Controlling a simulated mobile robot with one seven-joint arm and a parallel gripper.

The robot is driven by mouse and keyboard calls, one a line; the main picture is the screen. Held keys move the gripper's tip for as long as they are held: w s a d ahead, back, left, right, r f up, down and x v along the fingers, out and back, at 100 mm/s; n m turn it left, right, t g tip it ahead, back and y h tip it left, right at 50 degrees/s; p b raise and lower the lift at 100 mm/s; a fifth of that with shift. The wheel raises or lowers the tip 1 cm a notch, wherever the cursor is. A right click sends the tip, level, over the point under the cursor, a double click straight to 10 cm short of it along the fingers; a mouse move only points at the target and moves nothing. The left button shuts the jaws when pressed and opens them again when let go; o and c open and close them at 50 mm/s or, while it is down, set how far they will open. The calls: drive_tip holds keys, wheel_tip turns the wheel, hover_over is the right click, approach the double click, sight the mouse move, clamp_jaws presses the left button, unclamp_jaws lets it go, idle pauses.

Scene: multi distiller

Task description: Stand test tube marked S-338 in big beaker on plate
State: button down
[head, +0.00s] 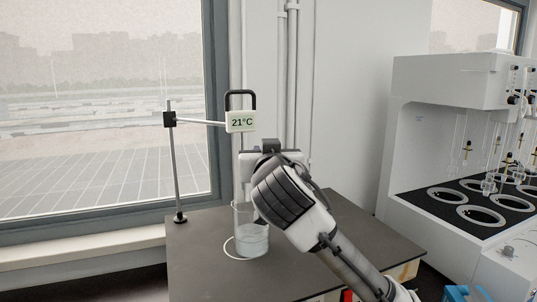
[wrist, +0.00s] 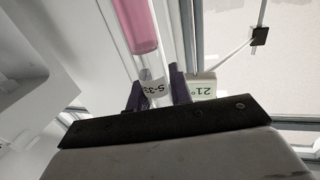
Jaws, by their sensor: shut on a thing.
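In the wrist view my gripper (wrist: 157,96) is shut on the test tube (wrist: 138,28), which holds pink liquid and has a white label partly reading "S-33". The rest of the label is hidden. In the head view my wrist and arm hide the gripper's fingers and most of the tube. The big beaker (head: 251,243) is clear glass with some liquid in it and stands on the dark table, directly beside and partly behind my wrist. A pale round rim, seemingly the plate (head: 230,252), shows under the beaker. I cannot tell whether the tube is inside the beaker.
A metal stand (head: 176,165) with a side arm carries a display (head: 241,121) reading 21°C above the beaker. A window is behind the table. A white distiller (head: 450,130) with several round openings and glassware stands at the right. The table's left front (head: 200,270) is clear.

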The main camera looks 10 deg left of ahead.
drive_tip(key=shift+w+a, duration=1.55)
drive_tip(key=shift+w, duration=0.7)
wheel_tip(320, 180, down, 11)
drive_tip(key=b, duration=0.8)
drive_tip(key=shift+f, duration=0.2)
drive_tip(key=c, duration=1.2)
unclamp_jaws()
drive_tip(key=shift+o, duration=0.2)
drive_tip(key=shift+r, duration=0.1)
